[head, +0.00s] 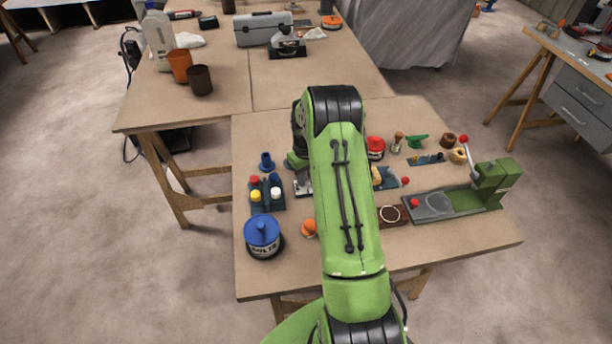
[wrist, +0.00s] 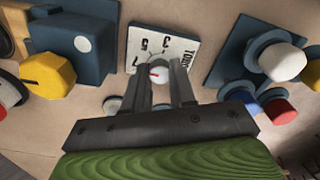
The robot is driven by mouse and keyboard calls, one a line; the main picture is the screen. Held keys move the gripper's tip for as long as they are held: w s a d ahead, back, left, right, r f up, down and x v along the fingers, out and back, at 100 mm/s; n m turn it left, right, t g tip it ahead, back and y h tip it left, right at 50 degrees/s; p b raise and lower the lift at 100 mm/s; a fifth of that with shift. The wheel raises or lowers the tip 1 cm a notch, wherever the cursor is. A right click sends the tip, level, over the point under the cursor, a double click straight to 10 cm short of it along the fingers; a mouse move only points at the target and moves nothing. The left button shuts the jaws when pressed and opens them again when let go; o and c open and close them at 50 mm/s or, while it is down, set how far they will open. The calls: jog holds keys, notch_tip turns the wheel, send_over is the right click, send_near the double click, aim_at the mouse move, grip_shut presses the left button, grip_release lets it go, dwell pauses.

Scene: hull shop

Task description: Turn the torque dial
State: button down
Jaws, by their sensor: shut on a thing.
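The torque dial is a small pale knob (wrist: 158,73) with a red mark, on a white scale plate (wrist: 172,47) in the wrist view. The figures 3, 5 and 7 and part of the word TORQUE show upside down. The red mark lies on the knob's left side, on the side of the 7; its exact reading is hard to tell. My gripper (wrist: 163,72) is shut on the knob, one finger on each side, partly covering it. In the head view my arm hides the gripper and knob; part of the plate (head: 303,187) shows left of the arm.
A dark blue block with coloured knobs (head: 278,205) stands close left of the plate. A blue box with a yellow knob (wrist: 48,75) is close on the other side. A blue-lidded tub (head: 262,240) and a green lever press (head: 490,185) stand further out.

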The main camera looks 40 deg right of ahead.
jog(key=c, duration=0.9)
grip_release()
notch_tip(320, 180, up, 16)
jog(key=p, duration=0.2)
jog(key=shift+f+p, duration=0.1)
jog(key=shift+p, duration=0.2)
